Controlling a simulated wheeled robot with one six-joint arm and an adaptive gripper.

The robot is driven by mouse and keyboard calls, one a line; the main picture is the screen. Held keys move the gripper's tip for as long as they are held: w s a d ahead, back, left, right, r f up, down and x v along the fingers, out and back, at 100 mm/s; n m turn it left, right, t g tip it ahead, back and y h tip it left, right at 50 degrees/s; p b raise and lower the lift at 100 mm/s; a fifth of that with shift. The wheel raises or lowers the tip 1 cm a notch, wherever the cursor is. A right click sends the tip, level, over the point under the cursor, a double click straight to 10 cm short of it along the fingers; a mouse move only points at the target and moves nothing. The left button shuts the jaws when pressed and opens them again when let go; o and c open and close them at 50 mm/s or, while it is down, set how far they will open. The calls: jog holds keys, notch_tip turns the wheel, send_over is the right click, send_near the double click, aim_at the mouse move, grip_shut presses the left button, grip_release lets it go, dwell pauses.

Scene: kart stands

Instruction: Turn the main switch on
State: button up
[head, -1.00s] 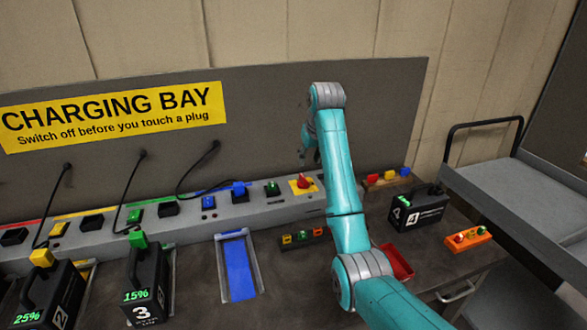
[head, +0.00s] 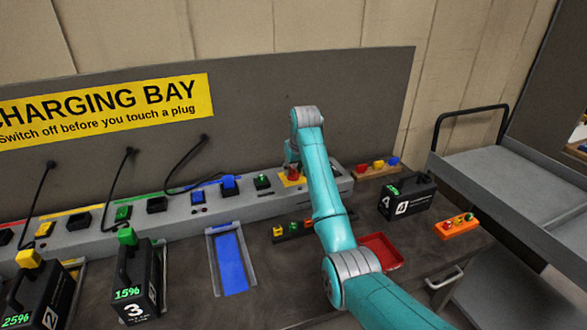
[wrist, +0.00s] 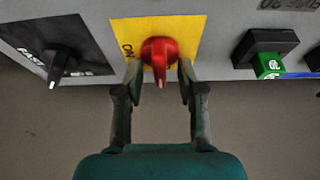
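The main switch is a red knob (wrist: 160,52) on a yellow plate (wrist: 185,27) marked ON. In the wrist view a pale mark on the knob points down the picture, toward my gripper. My gripper (wrist: 160,73) is open, with one finger on each side of the knob. Small gaps seem to show between the fingers and the knob; I cannot tell whether either finger touches it. In the head view my gripper (head: 291,166) is right over the yellow plate (head: 283,180) and mostly hides the knob.
A black knob (wrist: 57,65) on a black plate and a green plug (wrist: 267,66) in a black socket flank the switch.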

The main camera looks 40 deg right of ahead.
grip_shut()
jog(key=shift+m, duration=0.3)
jog(key=m, duration=0.1)
jog(key=m+h, duration=0.1)
jog(key=m, duration=0.1)
jog(key=shift+a+m+g+h, duration=0.1)
jog(key=shift+m+g+h, duration=0.2)
jog(key=m+g+h, duration=0.1)
jog(key=m, duration=0.3)
jog(key=shift+w, duration=0.1)
jog(key=m+g, duration=0.1)
jog(key=m, duration=0.1)
jog(key=m+g, duration=0.1)
jog(key=m, duration=0.2)
jog(key=shift+w+h, duration=0.1)
jog(key=shift+h, duration=0.2)
jog(key=m+g, duration=0.1)
jog(key=m, duration=0.3)
jog(key=shift+w+m+g, duration=0.1)
jog(key=shift+m+g, duration=0.2)
jog(key=shift+g, duration=0.1)
